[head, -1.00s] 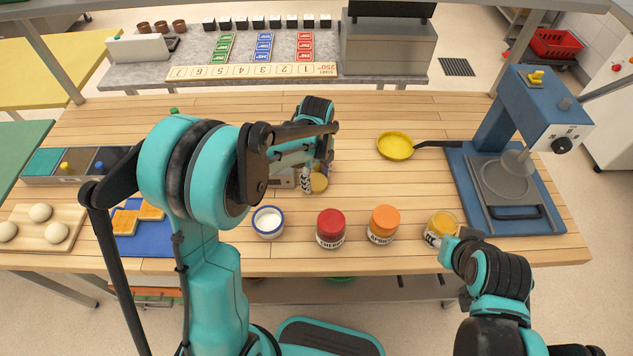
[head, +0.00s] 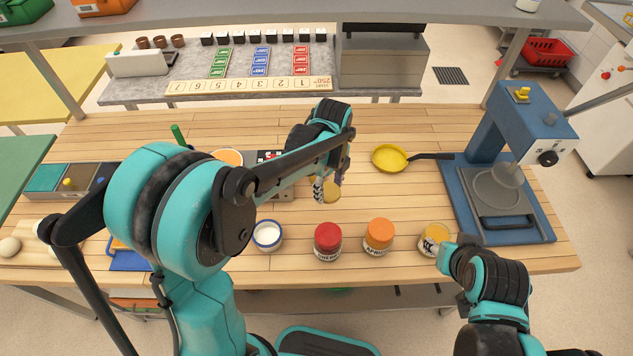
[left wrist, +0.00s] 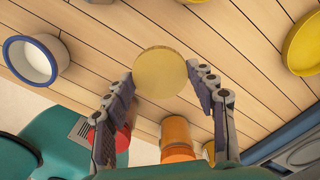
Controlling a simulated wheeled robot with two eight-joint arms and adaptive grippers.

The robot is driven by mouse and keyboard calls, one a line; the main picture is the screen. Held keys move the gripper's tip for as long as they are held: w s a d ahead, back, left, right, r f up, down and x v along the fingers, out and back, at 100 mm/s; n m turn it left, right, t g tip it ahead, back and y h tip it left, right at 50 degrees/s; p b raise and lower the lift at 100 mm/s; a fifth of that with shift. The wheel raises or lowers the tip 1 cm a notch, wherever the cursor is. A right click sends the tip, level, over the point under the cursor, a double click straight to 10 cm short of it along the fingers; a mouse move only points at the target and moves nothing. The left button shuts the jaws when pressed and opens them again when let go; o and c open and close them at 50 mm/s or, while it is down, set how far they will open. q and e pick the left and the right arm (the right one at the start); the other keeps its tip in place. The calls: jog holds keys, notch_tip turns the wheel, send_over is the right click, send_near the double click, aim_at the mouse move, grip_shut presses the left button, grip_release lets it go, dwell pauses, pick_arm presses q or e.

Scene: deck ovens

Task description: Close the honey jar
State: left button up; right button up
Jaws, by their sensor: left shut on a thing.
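The honey jar (head: 434,238), with a yellow top surface, stands upright at the front right of the wooden counter. My right gripper (head: 443,252) is at its front right side; its fingers are mostly hidden, so I cannot tell whether they grip it. My left gripper (head: 328,182) is shut on a round yellow lid (left wrist: 160,72), held flat between its fingertips above the counter. The lid also shows in the head view (head: 330,192), partly hidden by the fingers. It is to the left of the honey jar and farther back.
A yellow pan (head: 390,157) and blue press (head: 500,205) stand at the right.

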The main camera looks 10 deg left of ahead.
pick_arm(q)
jog(key=s+d+r+p, duration=0.1)
jog(key=s+d+r, duration=0.1)
jog(key=d, duration=0.3)
jog(key=shift+s+d+r, duration=0.25)
jog(key=shift+s+r, duration=0.1)
jog(key=shift+r, duration=0.5)
